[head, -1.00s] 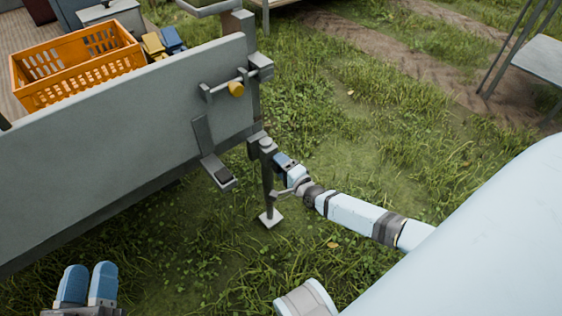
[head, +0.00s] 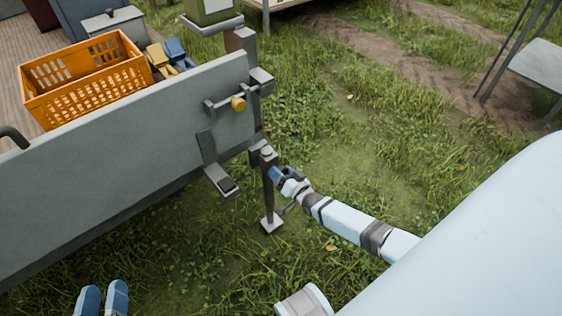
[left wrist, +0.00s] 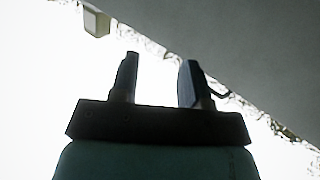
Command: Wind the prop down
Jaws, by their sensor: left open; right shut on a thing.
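The prop (head: 268,188) is a dark upright post at the near right corner of the grey trailer, with a pale square foot plate (head: 271,225) low over the grass. I cannot tell whether the plate touches the ground. My right gripper (head: 277,174) is at the prop's upper part, right of the post, shut on what looks like its crank handle; the hold itself is mostly hidden. A thin rod shows below the gripper. My left gripper (head: 102,298) is open and empty at the bottom left, away from the prop. Its two parted fingers show in the left wrist view (left wrist: 157,75).
An orange crate (head: 85,100) stands on the trailer bed. A grey table (head: 540,60) is at the right. Grass right of the prop is open.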

